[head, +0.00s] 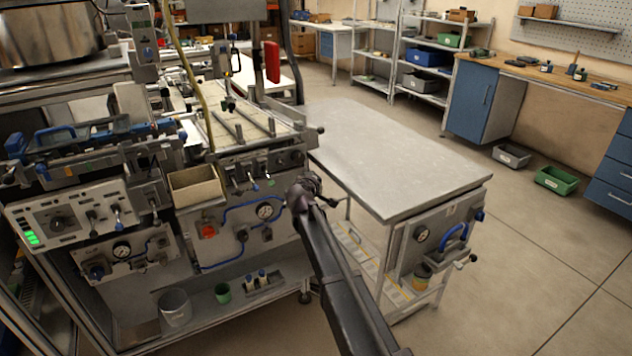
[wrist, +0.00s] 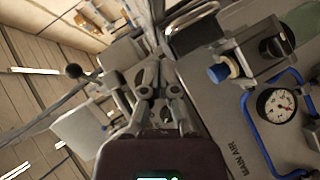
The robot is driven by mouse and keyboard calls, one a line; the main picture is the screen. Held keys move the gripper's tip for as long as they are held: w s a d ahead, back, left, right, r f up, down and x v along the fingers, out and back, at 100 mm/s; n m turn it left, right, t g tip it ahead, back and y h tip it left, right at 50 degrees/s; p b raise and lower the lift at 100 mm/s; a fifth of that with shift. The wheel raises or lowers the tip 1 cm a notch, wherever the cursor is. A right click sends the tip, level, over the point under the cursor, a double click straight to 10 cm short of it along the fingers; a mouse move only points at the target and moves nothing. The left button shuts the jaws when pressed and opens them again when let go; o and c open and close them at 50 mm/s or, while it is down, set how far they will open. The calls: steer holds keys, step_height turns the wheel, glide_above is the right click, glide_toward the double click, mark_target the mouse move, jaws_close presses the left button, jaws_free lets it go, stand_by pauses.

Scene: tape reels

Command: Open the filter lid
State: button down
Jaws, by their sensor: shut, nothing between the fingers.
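My gripper (head: 303,190) is in front of the right end of the machine's lower panel in the head view. In the wrist view its fingers (wrist: 160,85) are together with nothing between them. A metal fitting with a blue-ended knob (wrist: 220,72) is right of the fingers, apart from them. I cannot make out a filter lid for certain. A unit with a yellowish bowl (head: 421,282) and a blue hose (head: 453,234) is on the front of the metal-topped cart, right of my gripper; any lid there is too small to tell.
The machine panel has a round gauge (head: 265,211), also in the wrist view (wrist: 277,105), beside "MAIN AIR" lettering. The cart's bare metal top (head: 395,160) lies to the right of my gripper. Open floor (head: 540,260) is farther right. A green bin (head: 556,180) sits by the bench.

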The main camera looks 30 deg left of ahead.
steer(key=r+p+v, duration=0.1)
steer(key=p+v, duration=0.4)
steer(key=v, duration=0.6)
steer(key=shift+a+r, duration=0.35)
steer(key=shift+r, duration=0.05)
steer(key=w+d+f+m+g+h+p, duration=0.1)
steer(key=w+d+m+g+h+p, duration=0.15)
steer(key=d, duration=0.95)
steer(key=w+d+m+g+h+p, duration=0.15)
steer(key=d+m, duration=0.25)
steer(key=d, duration=0.9)
steer(key=w+d+f+m+g+h+p, duration=0.1)
steer(key=w+d+m+h, duration=0.15)
steer(key=d, duration=0.95)
steer(key=s+d+m+g+p, duration=0.2)
steer(key=s+d, duration=0.4)
steer(key=d, duration=0.3)
steer(key=s+d+m+g+y+p, duration=0.1)
steer(key=s+d+m+g+p, duration=0.1)
steer(key=s+d, duration=0.4)
steer(key=s+d+r+m+g+p, duration=0.1)
steer(key=s+d+m+g, duration=0.3)
steer(key=d, duration=0.9)
steer(key=shift+s+m+p, duration=0.5)
steer(key=shift+s+p, duration=0.35)
steer(key=shift+s, duration=0.2)
